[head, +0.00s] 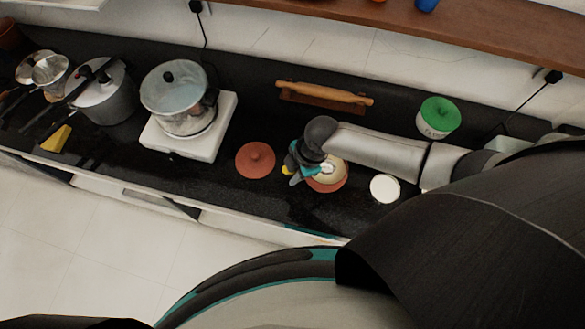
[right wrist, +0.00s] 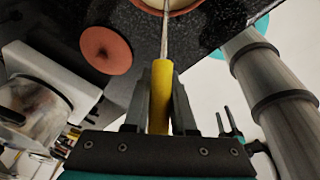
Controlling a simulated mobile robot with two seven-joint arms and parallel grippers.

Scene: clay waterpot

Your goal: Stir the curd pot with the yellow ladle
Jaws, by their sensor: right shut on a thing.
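The curd pot (head: 339,181), a reddish clay pot with cream curd, stands on the black counter, partly hidden by my right arm. Its rim also shows at the top of the right wrist view (right wrist: 180,8). My right gripper (head: 292,171) is beside the pot's left side in the head view, shut on the yellow handle of the ladle (right wrist: 161,92). The ladle's thin metal shaft runs up to the pot; its bowl end is hidden. My left gripper (right wrist: 225,122) appears small in the right wrist view, its two fingers apart with nothing between them.
A clay lid (head: 255,160) lies left of the pot. A white round item (head: 385,188) is at its right. A rolling pin (head: 325,95) and a green-lidded jar (head: 437,117) are behind. A steel pot (head: 180,98) sits on a white stove (head: 212,140) at left.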

